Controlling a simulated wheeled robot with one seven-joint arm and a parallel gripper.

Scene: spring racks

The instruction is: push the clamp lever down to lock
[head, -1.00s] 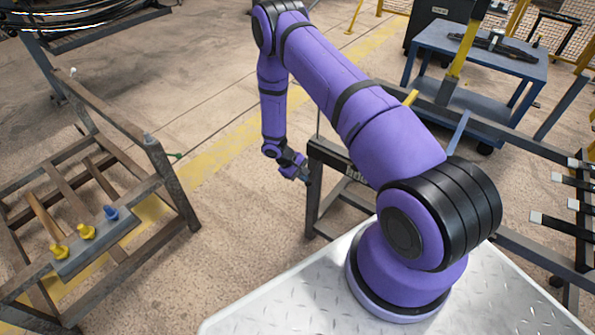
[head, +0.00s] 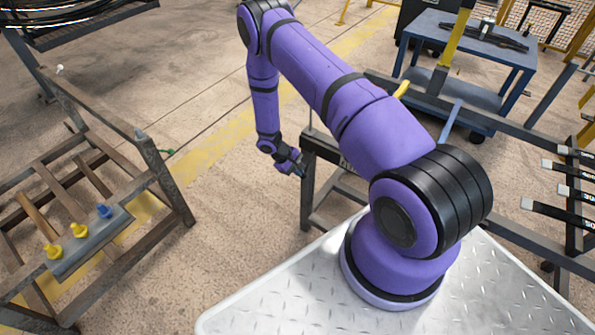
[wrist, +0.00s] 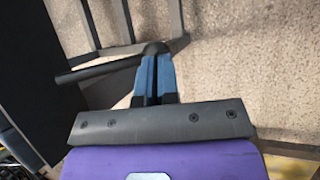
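My gripper (head: 296,168) hangs low beside the near corner of a dark metal rack (head: 318,150) in the head view. In the wrist view its two blue fingers (wrist: 155,78) are close together, with only a thin dark gap and nothing seen between them. A dark bar (wrist: 95,69), which looks like the clamp lever, runs from the left to a round black end (wrist: 155,48) just beyond the fingertips. I cannot tell whether the fingers touch it. The lever cannot be made out in the head view.
A rusty frame (head: 165,180) with yellow knobs (head: 79,230) and a blue knob (head: 104,211) stands at left. A blue cart (head: 480,62) is behind the rack. Open floor (head: 215,240) lies between the left frame and my base.

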